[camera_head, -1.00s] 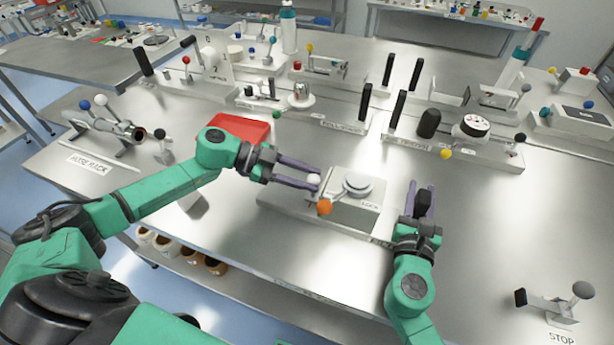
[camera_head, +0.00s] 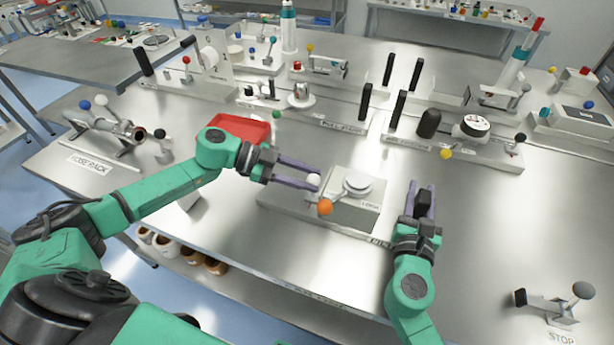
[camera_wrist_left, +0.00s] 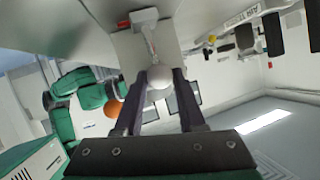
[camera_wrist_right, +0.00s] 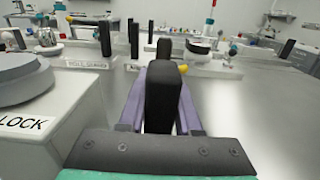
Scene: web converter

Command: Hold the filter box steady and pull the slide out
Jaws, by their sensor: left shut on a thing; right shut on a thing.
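The filter box (camera_head: 352,209) is a pale metal box with a round disc (camera_head: 358,187) on top and a LOCK label. It stands on a base plate mid-table. My left gripper (camera_head: 315,181) comes from the left and is shut on a white ball knob (camera_wrist_left: 159,76) at the box's left side. An orange ball (camera_head: 324,207) sits just below it. My right gripper (camera_head: 423,185) is right of the box, shut on an upright black handle (camera_wrist_right: 163,95). The handle's link to the slide is hidden. I cannot make out the slide itself.
A red tray (camera_head: 239,127) lies behind my left arm. Fixtures with black upright handles (camera_head: 397,108) and a dial (camera_head: 472,126) stand behind the box. A STOP fixture (camera_head: 550,304) is at the front right.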

